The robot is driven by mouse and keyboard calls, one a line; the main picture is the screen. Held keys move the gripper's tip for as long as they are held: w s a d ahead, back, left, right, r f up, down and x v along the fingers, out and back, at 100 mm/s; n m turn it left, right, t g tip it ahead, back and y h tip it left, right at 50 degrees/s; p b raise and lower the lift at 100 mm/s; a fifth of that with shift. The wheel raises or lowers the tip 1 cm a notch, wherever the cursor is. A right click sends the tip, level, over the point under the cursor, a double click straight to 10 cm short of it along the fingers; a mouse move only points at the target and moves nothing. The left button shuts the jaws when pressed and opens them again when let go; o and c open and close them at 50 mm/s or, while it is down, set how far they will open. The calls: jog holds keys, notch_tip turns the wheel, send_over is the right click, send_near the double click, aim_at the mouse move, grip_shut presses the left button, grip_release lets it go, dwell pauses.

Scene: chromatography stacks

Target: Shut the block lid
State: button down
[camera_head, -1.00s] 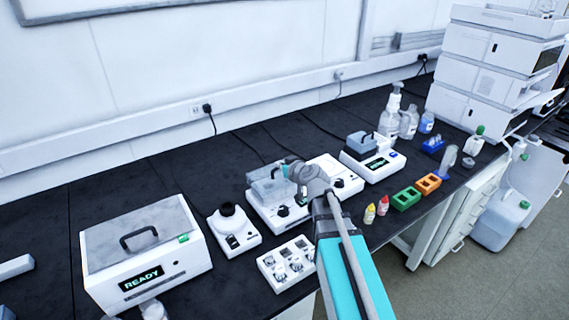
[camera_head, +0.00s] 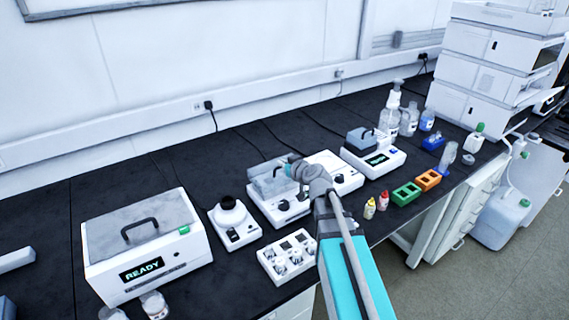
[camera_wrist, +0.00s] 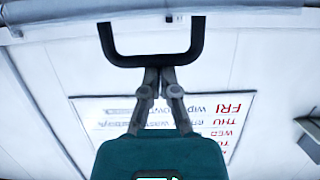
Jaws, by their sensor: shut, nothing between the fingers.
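In the head view a grey see-through lid (camera_head: 264,180) with a dark handle area stands on the middle white instrument (camera_head: 270,208). How far it is open I cannot tell. My gripper is close to it at its right, with the fingertips hidden behind my wrist. In the wrist view a black U-shaped handle (camera_wrist: 152,61) stands directly before my gripper (camera_wrist: 158,72). The fingers are shut with nothing between them, and their tips meet the handle bar in the picture. Whether they touch it I cannot tell. The lid carrying this handle is not clearly seen.
A white box with a READY display (camera_head: 148,272) stands left, a small dark-topped device (camera_head: 233,222) right of it. A vial tray (camera_head: 288,258) lies in front. A block unit (camera_head: 373,163) with a grey top, green and orange racks and bottles stand right.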

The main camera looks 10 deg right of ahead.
jog(key=shift+s+f, duration=0.15)
jog(key=shift+s, duration=0.4)
jog(key=shift+w+r+p, duration=0.25)
jog(key=shift+r+p, duration=0.85)
jog(key=shift+p, duration=0.05)
jog(key=shift+w+a+r+p, duration=0.1)
jog(key=shift+w+r+p, duration=0.2)
jog(key=shift+r+p, duration=0.25)
jog(key=shift+w+r+p, duration=0.25)
jog(key=shift+r+p, duration=0.25)
jog(key=shift+r, duration=0.05)
jog(key=s+d+f+b, duration=0.3)
jog(key=s+f+b, duration=0.2)
jog(key=s, duration=0.3)
jog(key=shift+d, duration=0.15)
jog(key=s+a+f+g+p, duration=0.2)
jog(key=s+a+g+p, duration=0.2)
jog(key=s+g+p, duration=0.35)
jog(key=s+d+r+m+g+h+p, duration=0.1)
jog(key=s+d+m+g+h+p, duration=0.2)
jog(key=s, duration=0.5)
jog(key=m+g+h+p, duration=0.1)
jog(key=g+h, duration=0.1)
jog(key=g, duration=0.1)
jog(key=shift+s+d, duration=0.25)
jog(key=shift+s, duration=0.1)
